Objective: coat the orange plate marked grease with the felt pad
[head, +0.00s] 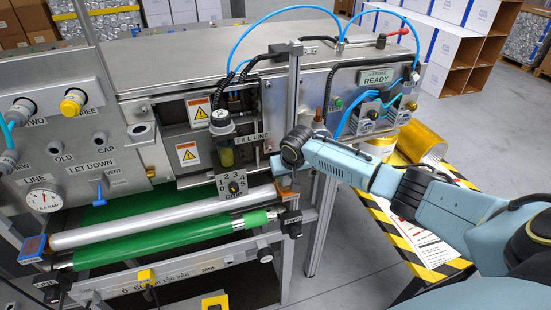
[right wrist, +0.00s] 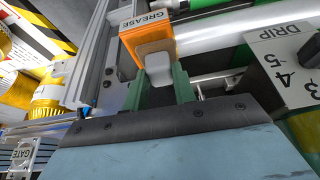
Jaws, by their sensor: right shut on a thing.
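The orange plate marked GREASE (right wrist: 150,32) shows at the top of the right wrist view, at the end of the silver roller. In the head view only a small orange part of it (head: 285,187) shows beneath my gripper. My right gripper (right wrist: 159,80) has its green fingers shut on a pale grey-white piece, which I take for the felt pad (right wrist: 158,68). The pad's far end is at the plate's tan lower face; I cannot tell whether they touch. In the head view the right gripper (head: 279,168) is just above the roller's right end. My left gripper is not in view.
The silver roller (head: 160,219) lies above a green roller (head: 160,243). A DRIP dial plate (head: 233,186) and a sight glass (head: 226,155) stand close left of the gripper. A vertical metal post (head: 294,95) rises beside it. A striped table (head: 446,270) stands at right.

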